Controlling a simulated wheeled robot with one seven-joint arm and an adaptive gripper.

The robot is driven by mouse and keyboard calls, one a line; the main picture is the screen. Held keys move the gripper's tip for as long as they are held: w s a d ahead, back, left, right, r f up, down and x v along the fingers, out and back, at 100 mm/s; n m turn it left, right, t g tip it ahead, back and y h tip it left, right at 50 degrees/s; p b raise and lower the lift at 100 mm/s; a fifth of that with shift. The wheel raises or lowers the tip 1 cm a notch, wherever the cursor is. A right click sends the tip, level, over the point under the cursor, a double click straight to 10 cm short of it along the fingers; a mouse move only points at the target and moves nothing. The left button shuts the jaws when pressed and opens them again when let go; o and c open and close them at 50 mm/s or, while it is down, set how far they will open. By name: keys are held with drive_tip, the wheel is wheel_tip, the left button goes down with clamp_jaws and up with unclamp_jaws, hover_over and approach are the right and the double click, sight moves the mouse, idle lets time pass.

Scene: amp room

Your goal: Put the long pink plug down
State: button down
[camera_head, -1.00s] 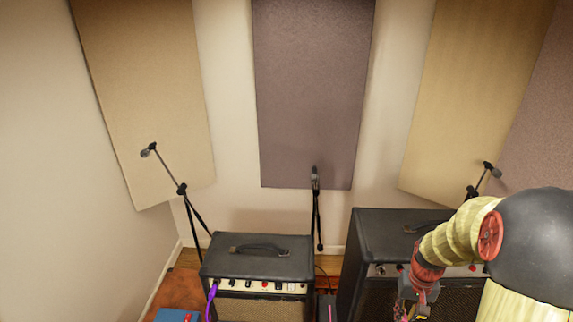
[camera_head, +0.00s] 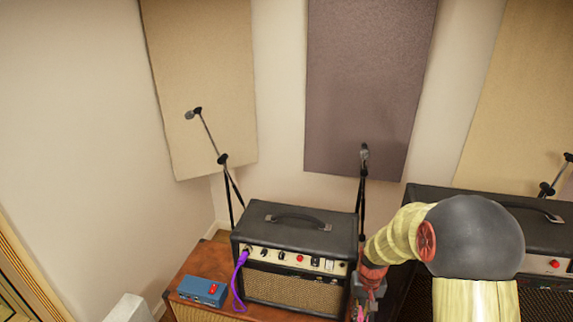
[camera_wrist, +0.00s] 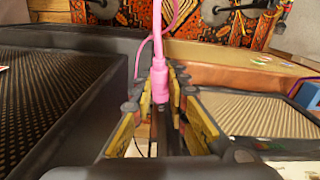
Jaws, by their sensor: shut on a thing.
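The long pink plug (camera_wrist: 160,82) stands out from between the fingers of my gripper (camera_wrist: 165,95) in the wrist view. My gripper is shut on it, and a pink cable runs from its far end. In the head view my gripper (camera_head: 366,296) is at the lower middle, just right of the small amp, with a bit of pink showing at it. The plug's near end is hidden between the fingers. I cannot tell whether the plug touches anything beyond the fingers.
A small black amp (camera_head: 290,240) with a purple cable (camera_head: 239,280) sits on a brown cabinet (camera_head: 190,268). A blue pedal (camera_head: 203,290) lies left of it. A larger amp (camera_head: 530,235) stands at right. Microphone stands (camera_head: 226,175) rise behind. A patterned rug (camera_wrist: 130,12) shows beyond.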

drive_tip(key=a+f+n+b, duration=0.1)
drive_tip(key=a+f+b, duration=0.1)
drive_tip(key=a+f, duration=0.2)
drive_tip(key=shift+s+f, duration=0.15)
drive_tip(key=shift+s, duration=0.05)
drive_tip(key=shift+a, duration=0.1)
idle(0.5)
